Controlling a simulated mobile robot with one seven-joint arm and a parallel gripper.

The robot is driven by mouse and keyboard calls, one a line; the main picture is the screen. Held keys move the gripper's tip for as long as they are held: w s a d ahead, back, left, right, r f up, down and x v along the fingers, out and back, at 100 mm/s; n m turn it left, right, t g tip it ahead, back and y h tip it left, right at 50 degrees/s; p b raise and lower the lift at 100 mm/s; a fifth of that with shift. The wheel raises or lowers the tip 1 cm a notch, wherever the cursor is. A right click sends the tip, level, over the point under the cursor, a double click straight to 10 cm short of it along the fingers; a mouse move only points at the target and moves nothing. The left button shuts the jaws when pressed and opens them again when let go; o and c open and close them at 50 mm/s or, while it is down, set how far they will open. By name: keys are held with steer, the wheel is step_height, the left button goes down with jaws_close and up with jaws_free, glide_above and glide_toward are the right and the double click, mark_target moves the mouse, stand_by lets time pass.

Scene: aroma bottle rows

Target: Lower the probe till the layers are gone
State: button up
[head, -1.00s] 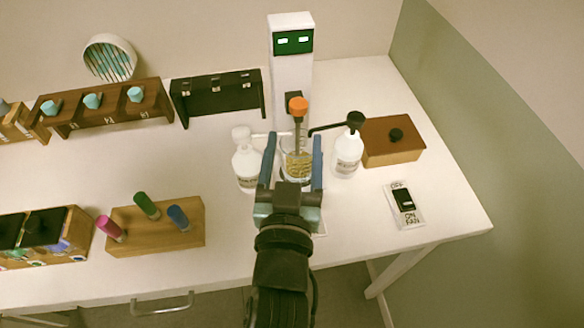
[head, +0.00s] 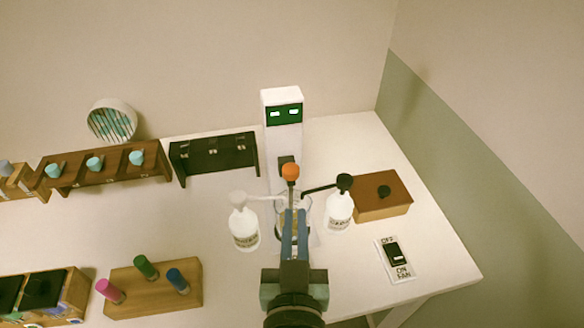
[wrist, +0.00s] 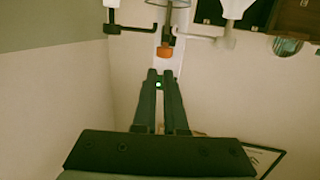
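The probe's orange knob (head: 290,172) sits on the front of a white tower (head: 282,150) with a green display (head: 284,114). The knob also shows in the wrist view (wrist: 165,53). A glass beaker (head: 308,207) stands below it, mostly hidden behind my gripper, so its layers cannot be seen. My gripper (head: 294,212) is in front of the beaker, its blue fingers drawn together with nothing visible held. In the wrist view my fingers (wrist: 160,76) are close together, apart from the orange knob, with a small green spot between them.
A white-topped bottle (head: 244,225) and a black-topped bottle (head: 339,212) flank the beaker, spouts toward it. A wooden box (head: 382,196) and a fan switch (head: 396,262) are at right. A block with coloured pegs (head: 155,290) is at front left; racks (head: 105,170) stand behind.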

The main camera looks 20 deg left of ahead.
steer(key=r+p, duration=0.2)
steer(key=p, duration=0.1)
steer(key=d+r+n+g+y+p, duration=0.1)
steer(key=r+p, duration=0.1)
steer(key=p, duration=0.1)
steer(key=w+r+g+p, duration=0.1)
steer(key=r+p, duration=0.2)
steer(key=shift+d+n+y, duration=0.3)
steer(key=shift+n, duration=0.1)
jaws_close()
steer(key=g+p, duration=0.1)
steer(key=p, duration=0.4)
glide_above(295, 172)
steer(key=s, duration=0.2)
steer(key=f, duration=0.4)
steer(key=shift+w+d+f+n+y, duration=0.25)
steer(key=shift+f+n+y, duration=0.05)
steer(key=shift+y, duration=0.1)
steer(key=shift+f, duration=0.4)
steer(key=shift+f, duration=0.15)
step_height(295, 172, down, 4)
steer(key=b, duration=0.4)
steer(key=shift+b, duration=0.4)
